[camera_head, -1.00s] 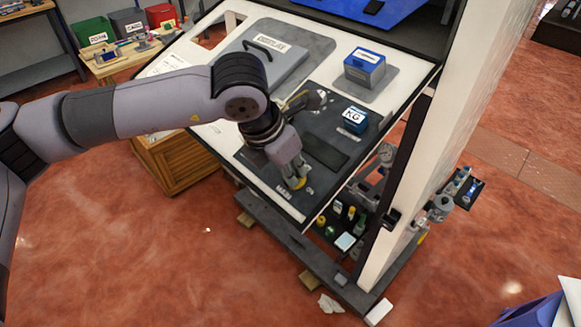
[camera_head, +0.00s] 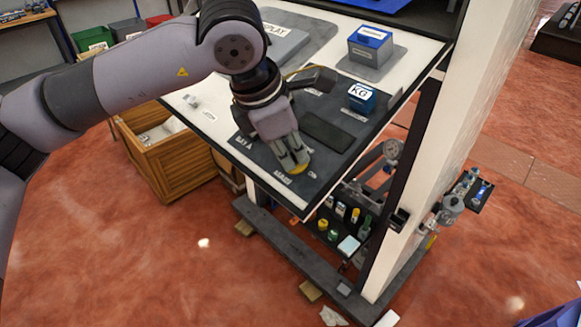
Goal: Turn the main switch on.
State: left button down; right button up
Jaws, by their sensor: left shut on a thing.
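The main switch (camera_head: 299,170) is a small yellow knob near the front corner of the dark panel (camera_head: 262,158). A "MAIN" label (camera_head: 283,179) lies just in front of it and an "ON" mark (camera_head: 312,174) to its right. My left gripper (camera_head: 293,165) reaches down from the upper left and is shut on the knob. Its fingers cover most of the knob, so I cannot tell which way it is turned. My right gripper is not in view.
On the same sloped board are a blue "KG" block (camera_head: 361,97), a blue-lidded box (camera_head: 370,45) and a grey display cover (camera_head: 268,45). A wooden crate (camera_head: 172,160) stands on the floor at left. Small bottles (camera_head: 341,212) sit on a shelf below the board.

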pick_arm(q)
jog(key=m+b, duration=0.1)
jog(key=m, duration=0.1)
jog(key=m+b, duration=0.1)
jog(key=b, duration=0.1)
jog(key=shift+f+m, duration=0.2)
jog(key=shift+m, duration=0.2)
jog(key=m+b, duration=0.2)
jog(key=m, duration=0.1)
jog(key=shift+s+r+m, duration=0.1)
jog(key=shift+m, duration=0.2)
jog(key=shift+m+b, duration=0.6)
jog(key=shift+m, duration=0.6)
jog(key=shift+r+m, duration=0.1)
jog(key=shift+m, duration=1.3)
jog(key=c, duration=1.7)
grip_release()
jog(key=v, duration=1.2)
jog(key=shift+b, duration=0.3)
